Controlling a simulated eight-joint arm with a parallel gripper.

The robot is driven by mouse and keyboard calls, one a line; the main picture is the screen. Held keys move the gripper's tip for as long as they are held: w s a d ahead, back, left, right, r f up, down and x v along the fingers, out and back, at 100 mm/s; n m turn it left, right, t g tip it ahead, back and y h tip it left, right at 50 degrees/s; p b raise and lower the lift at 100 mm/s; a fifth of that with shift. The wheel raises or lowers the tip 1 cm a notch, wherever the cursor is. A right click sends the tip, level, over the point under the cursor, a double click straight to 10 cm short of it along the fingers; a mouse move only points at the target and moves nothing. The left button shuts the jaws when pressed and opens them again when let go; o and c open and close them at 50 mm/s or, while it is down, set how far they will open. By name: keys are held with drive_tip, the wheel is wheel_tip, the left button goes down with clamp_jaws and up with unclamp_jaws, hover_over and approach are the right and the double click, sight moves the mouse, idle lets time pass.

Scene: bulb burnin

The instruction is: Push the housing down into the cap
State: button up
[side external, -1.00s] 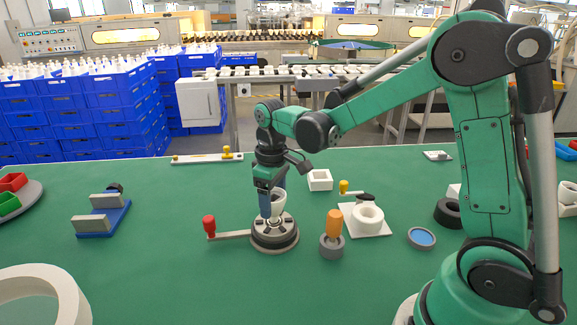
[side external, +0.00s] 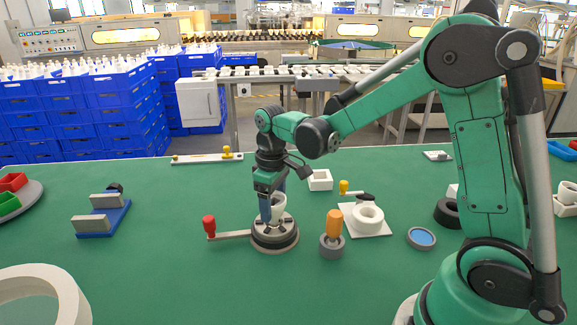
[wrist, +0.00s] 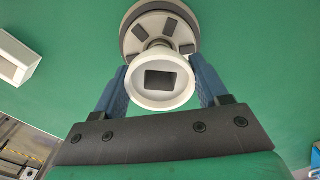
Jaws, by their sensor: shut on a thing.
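The housing is a white, flared cup (side external: 279,205), wide at its upper rim; a dark rectangle shows inside it in the wrist view (wrist: 161,82). My gripper (side external: 273,207) points down with its blue fingers shut on the housing from both sides. The housing stands upright over the middle of a round grey fixture (side external: 274,240) with dark jaw pads. In the wrist view the fixture (wrist: 132,50) lies just beyond the housing, whose narrower neck reaches toward its centre. I cannot make out the cap; the fixture's centre is hidden by the housing and fingers.
A lever with a red knob (side external: 209,224) sticks out left of the fixture. An orange-handled tool (side external: 334,224) stands in a grey holder close on the right.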

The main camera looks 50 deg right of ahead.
drive_tip(key=shift+f, duration=0.55)
idle(0.4)
drive_tip(key=o, duration=1.3)
drive_tip(key=shift+c, duration=0.2)
drive_tip(key=shift+r, duration=2.85)
